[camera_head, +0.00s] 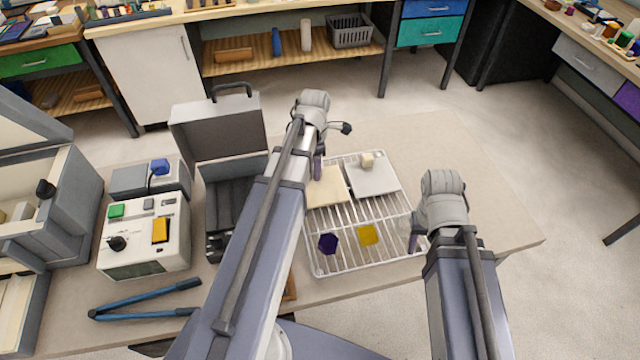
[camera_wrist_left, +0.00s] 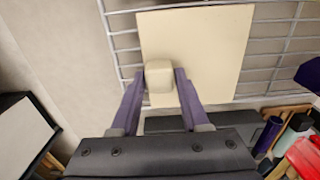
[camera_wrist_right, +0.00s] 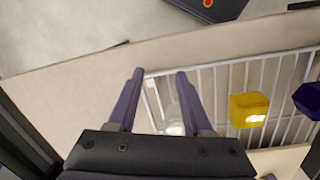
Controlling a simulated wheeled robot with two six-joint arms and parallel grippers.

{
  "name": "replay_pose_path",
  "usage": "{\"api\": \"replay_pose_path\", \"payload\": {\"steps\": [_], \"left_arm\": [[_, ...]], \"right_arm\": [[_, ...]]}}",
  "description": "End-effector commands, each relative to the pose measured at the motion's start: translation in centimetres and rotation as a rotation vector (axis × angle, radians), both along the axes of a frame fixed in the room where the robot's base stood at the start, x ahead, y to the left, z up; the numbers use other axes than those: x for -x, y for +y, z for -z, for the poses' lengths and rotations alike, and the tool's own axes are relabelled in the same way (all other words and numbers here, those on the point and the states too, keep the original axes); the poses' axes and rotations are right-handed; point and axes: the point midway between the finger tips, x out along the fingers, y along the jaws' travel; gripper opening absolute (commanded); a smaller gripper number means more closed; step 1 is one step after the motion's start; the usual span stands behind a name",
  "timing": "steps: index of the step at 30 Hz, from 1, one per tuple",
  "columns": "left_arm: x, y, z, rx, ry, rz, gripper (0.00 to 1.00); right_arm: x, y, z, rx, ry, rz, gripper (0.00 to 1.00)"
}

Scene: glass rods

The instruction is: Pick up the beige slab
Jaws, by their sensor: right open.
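The beige slab (camera_head: 326,190) lies flat on the left far part of the white wire rack (camera_head: 360,210), partly hidden by my left arm in the head view. The left wrist view shows the slab (camera_wrist_left: 215,50) with a rounded cream knob (camera_wrist_left: 159,77) on it. My left gripper (camera_wrist_left: 160,74) has one finger on each side of this knob. The gaps are too small to tell whether the fingers press on it. My right gripper (camera_wrist_right: 160,72) is open over the rack's right edge, with a clear glass object (camera_wrist_right: 178,112) showing beyond and between its fingers.
A pale grey slab (camera_head: 378,181) with a cream knob lies right of the beige slab. A purple hexagonal piece (camera_head: 328,243) and a yellow block (camera_head: 367,234) sit on the rack's near part. An open grey case (camera_head: 217,130) stands left of my left arm. The table's right side is clear.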

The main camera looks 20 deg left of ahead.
Motion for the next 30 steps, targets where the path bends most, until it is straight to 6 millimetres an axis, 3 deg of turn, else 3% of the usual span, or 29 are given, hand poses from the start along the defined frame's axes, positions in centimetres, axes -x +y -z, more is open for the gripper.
{"api": "replay_pose_path", "payload": {"steps": [1,12,30], "left_arm": [[0.00,0.00,0.00,0.000,0.000,0.000,0.39],[0.00,0.00,0.01,0.000,0.000,0.000,0.00],[0.00,0.00,-0.10,0.000,0.000,0.000,0.00]], "right_arm": [[0.00,0.00,0.00,0.000,0.000,0.000,0.50],[0.00,0.00,0.01,0.000,0.000,0.000,0.50],[0.00,0.00,-0.10,0.000,0.000,0.000,0.50]]}}
